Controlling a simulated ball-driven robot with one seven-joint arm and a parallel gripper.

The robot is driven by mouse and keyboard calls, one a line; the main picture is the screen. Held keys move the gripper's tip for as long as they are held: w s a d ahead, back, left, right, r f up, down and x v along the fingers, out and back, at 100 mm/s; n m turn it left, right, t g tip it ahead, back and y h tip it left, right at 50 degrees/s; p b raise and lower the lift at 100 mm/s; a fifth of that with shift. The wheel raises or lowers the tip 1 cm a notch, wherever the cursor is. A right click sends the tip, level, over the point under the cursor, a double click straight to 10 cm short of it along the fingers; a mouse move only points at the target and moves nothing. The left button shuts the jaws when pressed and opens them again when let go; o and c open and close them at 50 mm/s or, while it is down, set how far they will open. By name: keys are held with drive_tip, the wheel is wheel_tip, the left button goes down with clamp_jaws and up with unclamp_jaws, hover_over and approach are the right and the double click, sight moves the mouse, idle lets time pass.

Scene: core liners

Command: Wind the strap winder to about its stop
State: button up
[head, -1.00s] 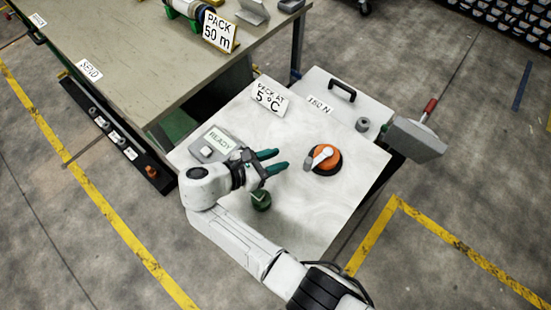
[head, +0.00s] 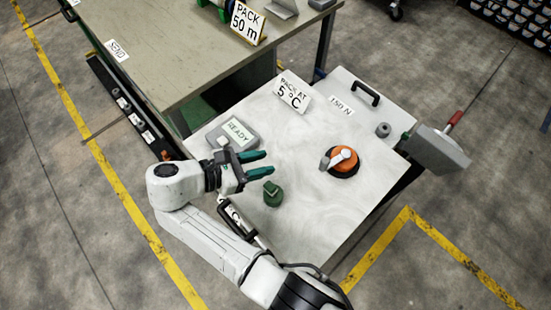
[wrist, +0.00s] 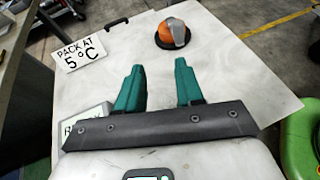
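The orange round knob (head: 345,166) with a white and grey lever on top, which looks like the strap winder, sits on a black base on the pale worktop. The lever points left in the head view. The knob also shows beyond my fingertips in the wrist view (wrist: 170,31). My gripper (head: 269,163) has two green fingers, held apart with nothing between them. It is left of the knob and clear of it. In the wrist view the open fingers (wrist: 160,67) point toward the knob's side of the worktop.
A green knobbed item (head: 272,195) stands close below my gripper. A grey box with a READY display (head: 238,131) is beside it. A "PACK AT 5 °C" sign (head: 292,92) stands behind. A grey block on a red-handled arm (head: 443,148) is at right.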

drive_tip(key=shift+v, duration=0.85)
drive_tip(key=shift+c, duration=0.4)
